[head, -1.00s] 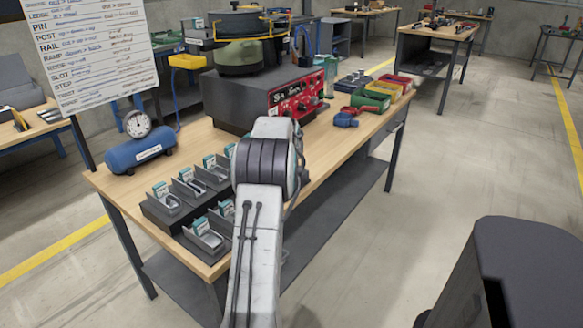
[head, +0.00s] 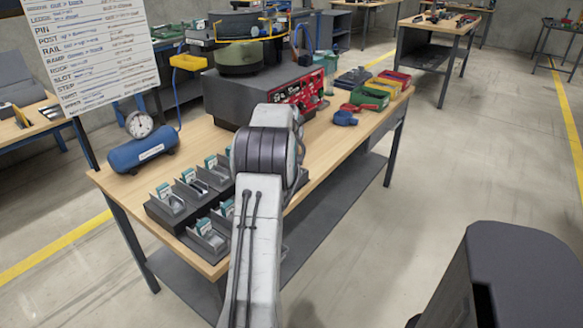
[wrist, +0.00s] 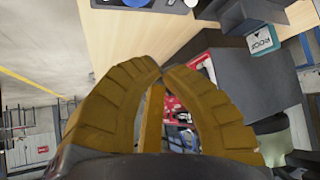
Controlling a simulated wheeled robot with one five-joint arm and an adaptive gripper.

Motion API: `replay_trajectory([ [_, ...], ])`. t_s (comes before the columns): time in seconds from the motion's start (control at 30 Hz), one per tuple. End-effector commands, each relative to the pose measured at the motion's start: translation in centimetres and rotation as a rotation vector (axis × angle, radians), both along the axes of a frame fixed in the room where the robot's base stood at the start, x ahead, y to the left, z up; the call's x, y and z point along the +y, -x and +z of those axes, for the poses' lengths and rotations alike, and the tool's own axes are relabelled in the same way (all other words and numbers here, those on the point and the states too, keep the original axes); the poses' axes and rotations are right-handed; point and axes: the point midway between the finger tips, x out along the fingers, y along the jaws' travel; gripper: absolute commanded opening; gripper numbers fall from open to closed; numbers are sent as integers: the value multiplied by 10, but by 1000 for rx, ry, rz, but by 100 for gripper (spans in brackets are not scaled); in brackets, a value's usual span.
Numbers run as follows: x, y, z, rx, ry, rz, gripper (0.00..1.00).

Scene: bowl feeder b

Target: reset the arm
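My gripper (wrist: 161,70) shows in the wrist view as two ridged brown-yellow fingers. Their tips meet, and nothing shows held between them. In the head view my arm (head: 262,220) reaches up over the front of the workbench, and its own links hide the gripper. The wrist view looks past the fingers at the wooden bench top (wrist: 140,35), the dark feeder housing and part of the red control panel (wrist: 176,110).
The bench (head: 125,185) carries a blue tank with a gauge (head: 142,150), grey part holders (head: 170,203), the bowl feeder (head: 240,50) and coloured bins (head: 370,97) at the right. A whiteboard (head: 100,55) stands at left. Floor (head: 480,170) to the right is clear.

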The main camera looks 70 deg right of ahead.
Motion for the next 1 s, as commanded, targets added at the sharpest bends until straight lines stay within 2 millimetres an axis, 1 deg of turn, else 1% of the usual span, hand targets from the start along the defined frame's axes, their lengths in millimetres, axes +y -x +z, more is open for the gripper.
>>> replay_trajectory([
  [0.63,0,0,0,0,0,0,0],
  [0.73,4,-5,1,1,-3,8,0],
  [0.77,6,-9,2,2,-6,16,0],
  [0.87,24,-30,8,6,-20,54,0],
  [0.97,56,-65,16,14,-44,121,0],
  [1.0,74,-81,20,19,-58,154,0],
])
